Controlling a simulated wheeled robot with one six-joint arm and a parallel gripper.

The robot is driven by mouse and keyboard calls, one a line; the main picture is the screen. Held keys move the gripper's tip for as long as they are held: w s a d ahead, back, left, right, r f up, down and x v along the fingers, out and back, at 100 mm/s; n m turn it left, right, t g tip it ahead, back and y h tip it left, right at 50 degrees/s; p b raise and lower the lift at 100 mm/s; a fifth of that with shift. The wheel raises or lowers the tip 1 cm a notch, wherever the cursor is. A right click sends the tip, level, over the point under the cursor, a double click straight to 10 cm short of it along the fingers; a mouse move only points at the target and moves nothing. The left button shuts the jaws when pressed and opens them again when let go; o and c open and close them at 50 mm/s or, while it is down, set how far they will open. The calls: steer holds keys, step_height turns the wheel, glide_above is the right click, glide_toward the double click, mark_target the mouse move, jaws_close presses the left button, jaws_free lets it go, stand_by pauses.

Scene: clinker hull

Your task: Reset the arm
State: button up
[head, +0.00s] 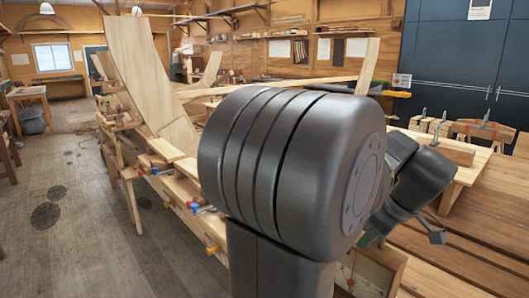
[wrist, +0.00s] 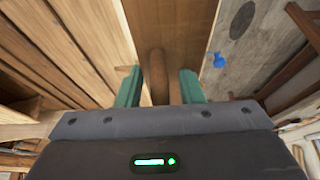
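My gripper (wrist: 161,73) shows in the wrist view with its two green fingers apart. A brown, rounded wooden piece like a handle (wrist: 157,66) lies between the fingers in that view, with a gap on each side. I cannot tell whether it is between them or below them. In the head view my arm is bent, with a large dark joint close to the camera and the wrist low at the right. Only a bit of green finger (head: 368,239) shows there; the rest is hidden behind my arm.
A wooden clinker hull (head: 143,72) stands on the left, with clamps (head: 194,207) along its edge. A wooden box (head: 384,277) is low, partly behind my arm. A bench (head: 472,172) with clamps and dark cabinets (head: 462,70) are at the right. Floor (head: 60,230) is open at left.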

steer(key=shift+s+r, duration=0.1)
steer(key=shift+r, duration=1.1)
steer(key=shift+f, duration=0.1)
